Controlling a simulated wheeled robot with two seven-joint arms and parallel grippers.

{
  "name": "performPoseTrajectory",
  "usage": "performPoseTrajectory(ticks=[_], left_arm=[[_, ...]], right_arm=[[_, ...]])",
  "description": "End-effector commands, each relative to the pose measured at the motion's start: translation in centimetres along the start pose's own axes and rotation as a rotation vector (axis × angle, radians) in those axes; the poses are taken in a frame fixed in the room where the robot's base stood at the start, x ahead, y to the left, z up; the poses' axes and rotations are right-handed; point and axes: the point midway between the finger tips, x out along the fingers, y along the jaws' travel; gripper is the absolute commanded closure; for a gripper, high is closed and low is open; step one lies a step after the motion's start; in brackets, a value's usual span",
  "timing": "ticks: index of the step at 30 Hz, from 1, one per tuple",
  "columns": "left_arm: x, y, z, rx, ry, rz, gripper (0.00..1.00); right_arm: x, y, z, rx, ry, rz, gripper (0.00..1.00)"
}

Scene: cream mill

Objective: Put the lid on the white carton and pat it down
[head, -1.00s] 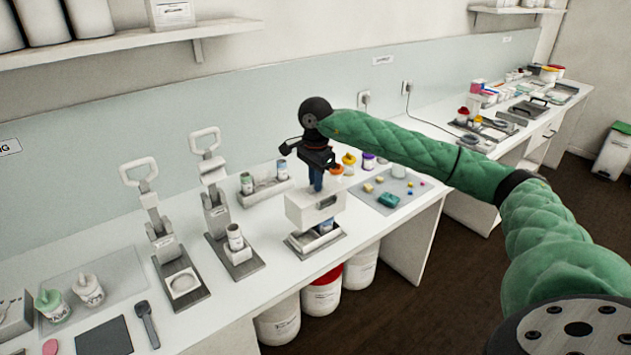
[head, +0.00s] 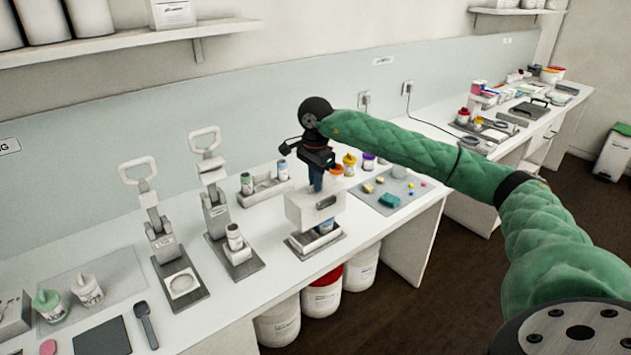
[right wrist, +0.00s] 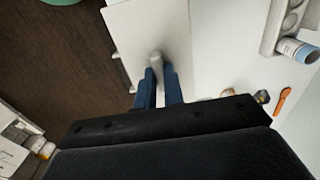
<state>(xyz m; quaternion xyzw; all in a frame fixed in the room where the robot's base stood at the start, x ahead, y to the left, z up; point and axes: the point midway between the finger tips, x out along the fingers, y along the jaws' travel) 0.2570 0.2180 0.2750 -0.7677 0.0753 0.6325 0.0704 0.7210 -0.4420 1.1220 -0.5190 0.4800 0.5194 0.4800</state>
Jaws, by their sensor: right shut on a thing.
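My right gripper (head: 317,183) points down and is shut on the grip on top of a white, box-shaped lid (head: 302,212) with a dark slot in its front side. In the right wrist view, the blue fingers (right wrist: 158,90) close around a small pale knob on the flat white top of the lid (right wrist: 135,28). Right under the lid, low on a grey base, is a pale body with blue and white parts (head: 323,229). It is mostly hidden, and I cannot tell whether it is the white carton or whether the lid touches it. My left gripper is out of view.
Two lever presses (head: 165,248) (head: 217,215) stand to the left on the white bench. A holder with small jars (head: 262,190) is behind the lid. A grey mat (head: 405,190) with small coloured pieces lies to the right. White tubs (head: 278,322) stand below the bench edge.

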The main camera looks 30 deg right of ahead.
Motion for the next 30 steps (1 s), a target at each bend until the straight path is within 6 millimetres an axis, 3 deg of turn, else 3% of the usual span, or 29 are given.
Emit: performPoseTrajectory(ticks=[30], left_arm=[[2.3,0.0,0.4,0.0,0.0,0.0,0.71]], right_arm=[[2.4,0.0,0.0,0.0,0.0,0.0,1.0]])
